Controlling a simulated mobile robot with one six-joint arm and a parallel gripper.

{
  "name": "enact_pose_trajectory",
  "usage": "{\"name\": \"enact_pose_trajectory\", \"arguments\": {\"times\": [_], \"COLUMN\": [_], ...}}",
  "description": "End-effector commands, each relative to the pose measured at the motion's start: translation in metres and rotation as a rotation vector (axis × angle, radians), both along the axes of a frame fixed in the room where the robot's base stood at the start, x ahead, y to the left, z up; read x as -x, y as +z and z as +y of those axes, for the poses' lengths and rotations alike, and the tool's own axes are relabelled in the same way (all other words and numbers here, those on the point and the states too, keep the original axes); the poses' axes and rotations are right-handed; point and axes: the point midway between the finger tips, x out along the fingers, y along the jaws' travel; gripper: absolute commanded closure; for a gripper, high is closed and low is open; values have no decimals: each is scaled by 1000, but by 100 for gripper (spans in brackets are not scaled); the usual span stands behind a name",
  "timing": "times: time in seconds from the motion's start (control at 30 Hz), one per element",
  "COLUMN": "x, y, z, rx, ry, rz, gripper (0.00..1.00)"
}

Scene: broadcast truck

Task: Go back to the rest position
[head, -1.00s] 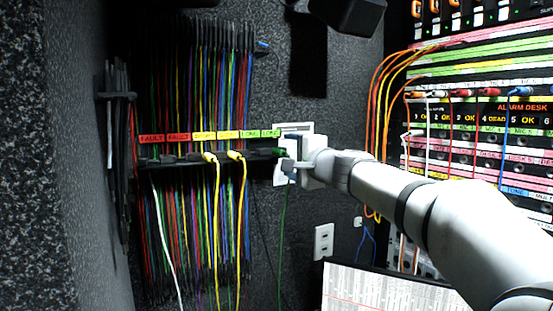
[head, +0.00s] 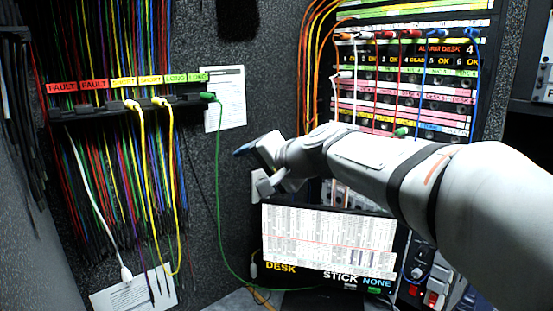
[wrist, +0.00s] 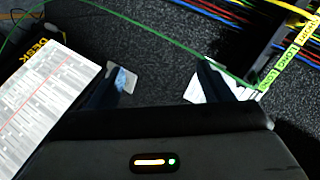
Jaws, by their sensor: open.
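My gripper (head: 256,168) is open and empty in front of the dark carpeted wall, below and right of the cable hanger (head: 90,112). In the wrist view its two dark fingers (wrist: 160,82) are spread with only wall and paper behind them. My arm reaches in from the right of the head view. A green plug (head: 207,96) sits at the hanger's right end under the green labels, apart from my gripper. Its green cable (head: 219,220) hangs down and also crosses the wrist view (wrist: 170,38).
Yellow plugs (head: 146,103) and a dangling white plug (head: 126,274) are at the left. A patch panel (head: 405,85) with coloured cords stands behind my arm. A printed sheet over a DESK/STICK/NONE strip (head: 330,240) lies below my gripper. Open space lies before the wall.

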Motion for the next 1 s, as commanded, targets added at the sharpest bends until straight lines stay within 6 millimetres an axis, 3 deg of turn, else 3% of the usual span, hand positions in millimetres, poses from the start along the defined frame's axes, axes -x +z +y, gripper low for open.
{"name": "enact_pose_trajectory", "arguments": {"times": [0.2, 0.5, 0.6, 0.73, 1.0], "x": [72, 178, 208, 233, 245], "y": [-89, -191, -214, -232, -240], "z": [-62, -151, -175, -195, -205], "rx": [335, 742, 847, 935, 977], "ry": [72, 174, 202, 226, 239], "rz": [103, 298, 358, 411, 436], "gripper": [27, 27, 27, 27, 27]}}
